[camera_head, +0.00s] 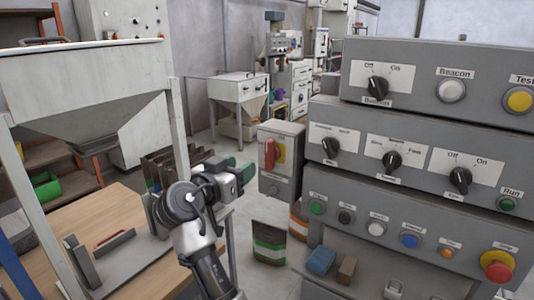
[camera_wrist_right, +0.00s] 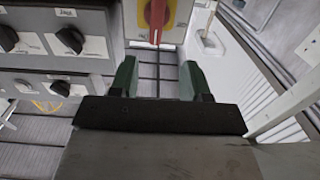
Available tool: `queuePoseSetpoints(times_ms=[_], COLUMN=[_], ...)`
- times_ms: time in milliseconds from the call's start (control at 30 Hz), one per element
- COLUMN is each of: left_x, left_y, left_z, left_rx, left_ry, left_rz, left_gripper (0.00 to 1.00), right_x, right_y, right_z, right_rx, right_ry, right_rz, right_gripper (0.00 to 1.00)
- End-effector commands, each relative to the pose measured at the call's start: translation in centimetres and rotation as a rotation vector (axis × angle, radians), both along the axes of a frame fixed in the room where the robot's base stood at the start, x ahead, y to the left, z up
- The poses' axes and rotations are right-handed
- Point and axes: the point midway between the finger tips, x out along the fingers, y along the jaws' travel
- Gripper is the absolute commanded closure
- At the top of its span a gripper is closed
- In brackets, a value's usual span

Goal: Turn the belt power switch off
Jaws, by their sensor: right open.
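A grey switch box (camera_head: 281,185) stands left of the control panels, with a red rotary handle (camera_head: 270,153) on a yellow plate. The handle points up and down. I take it for the belt power switch; no label on it is readable. My right gripper (camera_head: 246,174) is just left of the box, apart from the handle. In the right wrist view its two green fingers (camera_wrist_right: 158,82) are open with nothing between them, and the red handle (camera_wrist_right: 157,18) is ahead of them at the top edge. My left gripper is out of view.
Stacked grey panels (camera_head: 418,156) with black knobs and coloured buttons fill the right side. A shelf below holds a blue block (camera_head: 321,260) and a brown block. A wooden table (camera_head: 115,225) and a metal hopper (camera_head: 85,90) are at left. Striped bags stand on the floor.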

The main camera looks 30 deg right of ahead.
Motion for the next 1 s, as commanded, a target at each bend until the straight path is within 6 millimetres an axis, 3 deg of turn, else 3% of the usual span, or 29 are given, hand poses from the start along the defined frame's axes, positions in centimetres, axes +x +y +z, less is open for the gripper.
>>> queuePoseSetpoints(times_ms=[133, 600, 1000], left_x=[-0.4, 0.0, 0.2], left_y=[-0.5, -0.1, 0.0], left_z=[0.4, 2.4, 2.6], left_rx=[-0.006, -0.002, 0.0], left_ry=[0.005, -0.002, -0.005], left_rz=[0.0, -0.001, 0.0], left_gripper=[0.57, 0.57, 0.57], right_x=[-0.1, 3.1, 3.6], right_y=[-1.3, -8.8, -10.1], right_z=[0.9, 0.9, 0.6], right_rx=[0.006, 0.003, 0.004], right_ry=[-0.027, -0.02, -0.021], right_rz=[-0.026, -0.02, -0.018], right_gripper=[0.53, 0.53, 0.53])
